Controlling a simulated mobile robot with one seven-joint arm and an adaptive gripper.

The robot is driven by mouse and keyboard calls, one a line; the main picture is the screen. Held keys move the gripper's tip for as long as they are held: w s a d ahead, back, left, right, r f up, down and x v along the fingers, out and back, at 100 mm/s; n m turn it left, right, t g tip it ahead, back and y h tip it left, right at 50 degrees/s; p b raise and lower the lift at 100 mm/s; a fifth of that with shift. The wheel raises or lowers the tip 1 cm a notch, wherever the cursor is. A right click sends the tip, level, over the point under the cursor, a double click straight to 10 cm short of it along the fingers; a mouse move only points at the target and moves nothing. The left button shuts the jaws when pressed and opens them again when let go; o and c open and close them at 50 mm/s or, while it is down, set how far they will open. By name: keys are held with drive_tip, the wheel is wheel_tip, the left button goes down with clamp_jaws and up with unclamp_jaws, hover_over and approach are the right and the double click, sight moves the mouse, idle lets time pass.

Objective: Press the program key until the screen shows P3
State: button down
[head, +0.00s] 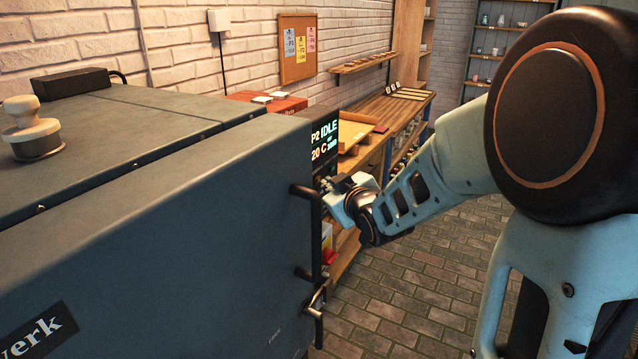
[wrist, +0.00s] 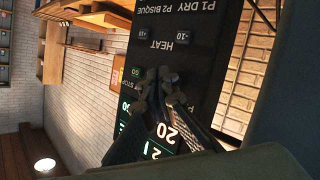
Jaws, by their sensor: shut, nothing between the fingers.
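The kiln's control screen (head: 324,142) reads "P2 IDLE" and "20 C" in the head view, with smaller green text beside it. In the wrist view the control panel (wrist: 180,40) appears upside down, with "P1 DRY", "P2 BISQUE" and "HEAT" printed on it. My gripper (head: 338,185) is shut and empty, at the panel just below the screen. In the wrist view my gripper (wrist: 162,78) has its fingertips over the panel between the "HEAT" label and the screen (wrist: 160,142). The fingers hide the keys behind them; I cannot make out the program key or whether they touch it.
The large grey kiln (head: 180,220) fills the left, with a handle (head: 306,192) and latch (head: 316,298) near my arm. A wooden workbench (head: 385,112) runs along the brick wall behind. The brick floor (head: 400,290) to the right is clear.

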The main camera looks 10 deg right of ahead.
drive_tip(key=shift+w+a+b, duration=0.25)
drive_tip(key=shift+a+b, duration=0.1)
drive_tip(key=shift+b, duration=0.05)
idle(0.9)
drive_tip(key=shift+d+r, duration=0.1)
drive_tip(key=shift+s+d+p, duration=0.3)
drive_tip(key=shift+s+d, duration=0.2)
drive_tip(key=shift+d, duration=0.05)
drive_tip(key=shift+s+d+p, duration=0.55)
drive_tip(key=shift+s+d, duration=0.2)
drive_tip(key=shift+d, duration=0.3)
drive_tip(key=shift+s+d+p, duration=0.55)
drive_tip(key=shift+s+d, duration=0.15)
drive_tip(key=shift+d, duration=0.3)
